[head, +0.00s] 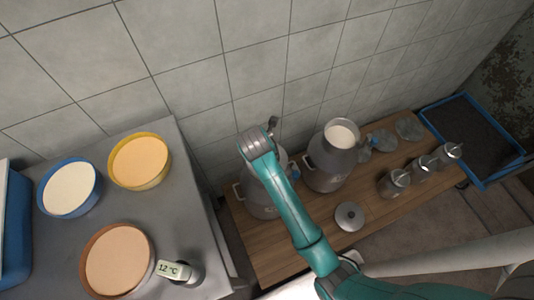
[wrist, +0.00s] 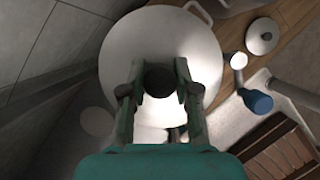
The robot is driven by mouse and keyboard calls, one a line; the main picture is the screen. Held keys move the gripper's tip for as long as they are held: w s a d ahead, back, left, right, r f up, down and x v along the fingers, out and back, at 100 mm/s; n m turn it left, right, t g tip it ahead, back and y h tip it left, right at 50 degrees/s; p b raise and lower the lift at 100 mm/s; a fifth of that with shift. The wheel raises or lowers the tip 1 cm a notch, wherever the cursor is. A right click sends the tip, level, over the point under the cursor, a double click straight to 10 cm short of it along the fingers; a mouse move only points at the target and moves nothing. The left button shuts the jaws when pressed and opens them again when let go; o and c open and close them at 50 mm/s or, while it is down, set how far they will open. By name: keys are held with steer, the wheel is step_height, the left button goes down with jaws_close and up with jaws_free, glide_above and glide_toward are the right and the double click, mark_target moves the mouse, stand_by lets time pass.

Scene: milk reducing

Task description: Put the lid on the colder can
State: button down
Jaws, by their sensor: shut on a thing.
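The left can (head: 257,208) stands on the wooden bench, largely hidden by my arm. The right can (head: 327,172) is open, with white milk (head: 341,136) showing in its mouth. A grey round lid (head: 350,216) with a knob lies flat on the bench in front of the cans. It also shows at the upper right of the wrist view (wrist: 262,36). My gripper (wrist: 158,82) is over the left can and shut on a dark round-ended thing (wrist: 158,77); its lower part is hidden. A small display (head: 174,269) at the lower left reads 12 °C.
Several small metal lidded jars (head: 394,183) stand on the bench at the right, and clear glass dishes (head: 408,128) behind them. A blue-rimmed tray (head: 472,138) is at the far right. Bowls with blue (head: 68,188), yellow (head: 140,161) and brown rims stand on the grey table.

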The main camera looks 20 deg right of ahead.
steer(key=shift+f, duration=0.1)
stand_by(0.6)
steer(key=shift+c, duration=1.4)
jaws_free()
steer(key=shift+r, duration=3.5)
steer(key=shift+c, duration=0.3)
jaws_close()
